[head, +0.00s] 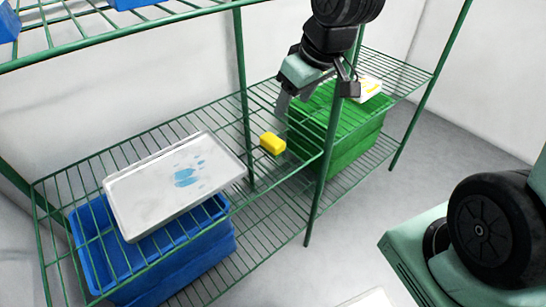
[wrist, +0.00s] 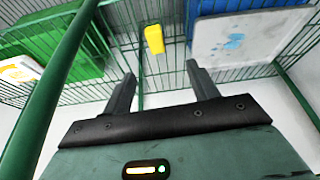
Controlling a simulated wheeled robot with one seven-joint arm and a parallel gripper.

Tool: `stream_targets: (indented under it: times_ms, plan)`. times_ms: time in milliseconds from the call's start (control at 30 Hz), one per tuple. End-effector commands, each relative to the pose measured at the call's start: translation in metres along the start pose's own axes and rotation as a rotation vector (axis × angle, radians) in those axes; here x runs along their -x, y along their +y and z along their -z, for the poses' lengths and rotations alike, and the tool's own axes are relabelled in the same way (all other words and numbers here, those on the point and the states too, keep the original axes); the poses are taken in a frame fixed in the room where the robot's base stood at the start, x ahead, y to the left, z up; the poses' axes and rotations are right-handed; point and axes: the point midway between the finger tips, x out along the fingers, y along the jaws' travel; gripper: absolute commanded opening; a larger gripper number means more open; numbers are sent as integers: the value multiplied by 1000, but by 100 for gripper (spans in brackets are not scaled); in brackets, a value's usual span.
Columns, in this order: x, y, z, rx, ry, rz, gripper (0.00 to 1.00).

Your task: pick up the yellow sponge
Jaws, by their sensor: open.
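The yellow sponge (head: 272,143) lies on the wire shelf, between the tray and the green crate. It also shows in the wrist view (wrist: 154,39), beyond the fingertips and between them from side to side. My gripper (head: 309,97) is open and empty, above the shelf to the right of the sponge and apart from it. Its two fingers show spread in the wrist view (wrist: 162,75).
A white tray with blue stains (head: 150,190) lies on the shelf at left. A blue crate (head: 205,262) and a green crate (head: 345,160) stand below the wire. A white and yellow item (head: 368,88) is at right. A green post (head: 325,170) stands in front.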

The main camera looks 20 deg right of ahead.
Motion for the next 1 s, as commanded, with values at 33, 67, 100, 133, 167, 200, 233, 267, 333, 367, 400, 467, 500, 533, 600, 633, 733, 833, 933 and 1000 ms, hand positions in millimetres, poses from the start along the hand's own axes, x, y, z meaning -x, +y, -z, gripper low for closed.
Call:
stream_targets:
  times_ms: [33,67,100,133,167,200,233,267,333,367,400,467,500,533,600,633,733,833,933,1000]
  plan:
    - [-10,6,-1,-10,8,-5,59]
    - [-11,9,-1,-12,12,-7,59]
    - [-12,11,0,-15,16,-10,59]
    - [-14,13,0,-16,18,-10,59]
    - [-16,13,0,-16,20,-11,59]
    - [-20,14,1,-16,21,-11,59]
    - [-23,14,1,-15,21,-11,59]
    - [-28,14,0,-14,21,-11,59]
    - [-42,13,0,-13,20,-9,59]
    - [-49,13,0,-12,20,-9,59]
    - [-58,13,0,-14,19,-8,59]
    - [-70,13,0,-13,19,-9,59]
    - [-78,13,0,-13,19,-9,59]
    - [-84,13,1,-13,20,-9,59]
    - [-98,13,1,-13,19,-9,59]
    - [-104,13,1,-13,19,-9,59]
    - [-120,13,2,-14,19,-10,59]
    - [-130,14,3,-14,20,-11,59]
    - [-133,14,4,-15,20,-11,59]
    - [-135,14,4,-15,20,-11,59]
